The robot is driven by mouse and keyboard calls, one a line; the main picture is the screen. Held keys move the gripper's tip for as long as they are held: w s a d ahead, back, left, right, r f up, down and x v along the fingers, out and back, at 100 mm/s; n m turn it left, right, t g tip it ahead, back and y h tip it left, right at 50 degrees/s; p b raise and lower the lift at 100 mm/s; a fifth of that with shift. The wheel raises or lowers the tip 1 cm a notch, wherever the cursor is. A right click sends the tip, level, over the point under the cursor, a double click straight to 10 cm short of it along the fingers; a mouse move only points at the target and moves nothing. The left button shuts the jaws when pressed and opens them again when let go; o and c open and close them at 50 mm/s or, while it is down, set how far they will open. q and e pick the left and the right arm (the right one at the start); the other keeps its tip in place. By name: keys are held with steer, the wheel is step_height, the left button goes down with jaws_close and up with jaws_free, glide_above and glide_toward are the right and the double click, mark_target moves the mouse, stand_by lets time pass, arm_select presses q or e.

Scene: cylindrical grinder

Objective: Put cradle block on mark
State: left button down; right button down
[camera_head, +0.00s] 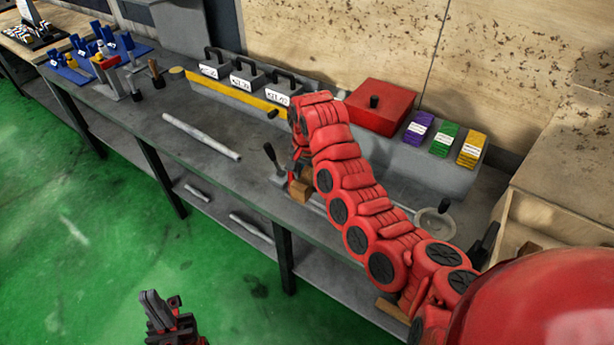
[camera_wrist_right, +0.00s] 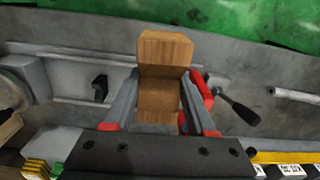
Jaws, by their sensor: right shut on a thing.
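The cradle block is a wooden block (camera_head: 299,191) low over or on the grey workbench near its front edge; I cannot tell if it touches the top. My right gripper (camera_head: 298,172) is shut on it, partly hidden by my red arm. In the right wrist view the block (camera_wrist_right: 165,50) sits between the two fingers of the right gripper (camera_wrist_right: 160,100), with a step across it. My left gripper (camera_head: 165,312) hangs low over the green floor, away from the bench; its finger opening is unclear. I cannot make out the mark in either view.
A black-handled lever (camera_head: 271,157) stands close beside the block. A grey rod (camera_head: 202,136) lies on the bench to the left. Behind are handled weights (camera_head: 248,77), a red box (camera_head: 380,107) and coloured boxes (camera_head: 443,139). The bench's front-left top is mostly clear.

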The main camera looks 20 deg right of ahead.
step_height(320, 180, down, 2)
steer(key=shift+a+f+n, duration=0.1)
steer(key=shift+f+n, duration=0.1)
steer(key=shift+n, duration=0.2)
steer(key=s+a+f+n, duration=0.2)
steer(key=s+f+n, duration=0.7)
steer(key=s+f, duration=0.7)
steer(key=shift+s+f, duration=0.35)
steer(key=shift+f, duration=0.15)
